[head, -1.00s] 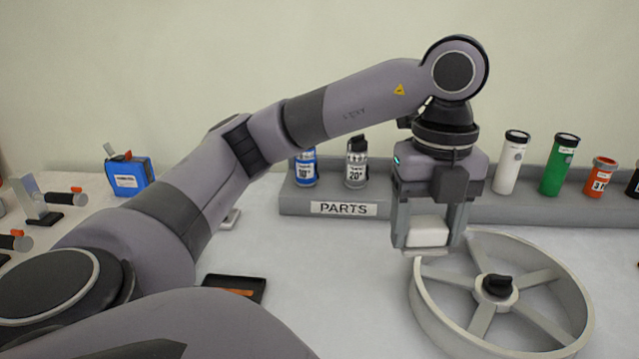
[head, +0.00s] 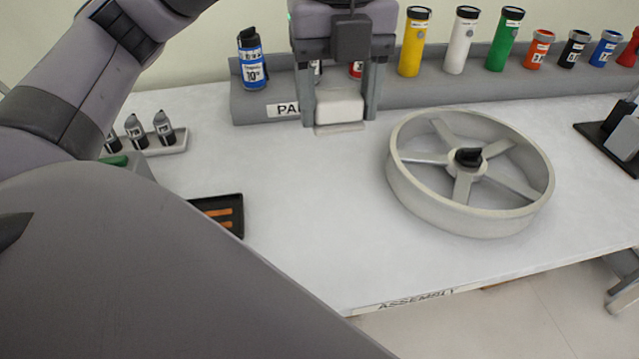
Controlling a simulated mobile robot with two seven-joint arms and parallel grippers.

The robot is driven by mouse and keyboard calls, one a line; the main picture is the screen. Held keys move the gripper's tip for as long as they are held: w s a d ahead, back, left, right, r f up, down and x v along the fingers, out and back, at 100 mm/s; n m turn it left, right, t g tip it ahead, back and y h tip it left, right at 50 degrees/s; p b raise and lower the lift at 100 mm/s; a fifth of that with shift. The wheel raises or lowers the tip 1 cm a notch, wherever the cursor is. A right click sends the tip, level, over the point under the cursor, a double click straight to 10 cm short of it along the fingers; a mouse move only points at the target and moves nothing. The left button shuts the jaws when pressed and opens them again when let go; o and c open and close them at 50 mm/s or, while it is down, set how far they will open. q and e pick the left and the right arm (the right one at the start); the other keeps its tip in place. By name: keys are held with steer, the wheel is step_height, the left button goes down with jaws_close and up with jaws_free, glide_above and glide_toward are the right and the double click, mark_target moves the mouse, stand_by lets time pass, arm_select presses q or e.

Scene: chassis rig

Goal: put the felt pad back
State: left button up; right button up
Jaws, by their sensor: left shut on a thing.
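My left gripper (head: 340,118) comes down from the top of the head view, in front of the parts rack. Its two fingers are shut on a white block that looks like the felt pad (head: 340,104). A thin pale edge shows under the block; I cannot tell whether it touches the table. The gripper is to the left of the grey spoked wheel (head: 410,190), apart from it in the picture. My right gripper is not in view.
The grey parts rack (head: 440,92) holds several coloured cylinders along the back. A black tray (head: 240,222) with orange strips and a small holder with grey bottles (head: 164,127) are at left. A dark stand (head: 605,140) is at right. The table's middle front is clear.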

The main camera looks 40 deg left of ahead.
arm_select(q)
steer(key=shift+s+f, duration=0.1)
steer(key=shift+f, duration=0.25)
steer(key=b, duration=0.3)
glide_above(332, 230)
step_height(332, 230, down, 14)
steer(key=shift+r, duration=0.1)
steer(key=shift+f, duration=2.75)
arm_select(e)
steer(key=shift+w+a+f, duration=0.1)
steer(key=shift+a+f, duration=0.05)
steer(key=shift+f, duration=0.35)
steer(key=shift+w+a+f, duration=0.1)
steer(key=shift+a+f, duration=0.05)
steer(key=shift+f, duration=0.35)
arm_select(q)
steer(key=shift+f, duration=0.1)
steer(key=o, duration=1)
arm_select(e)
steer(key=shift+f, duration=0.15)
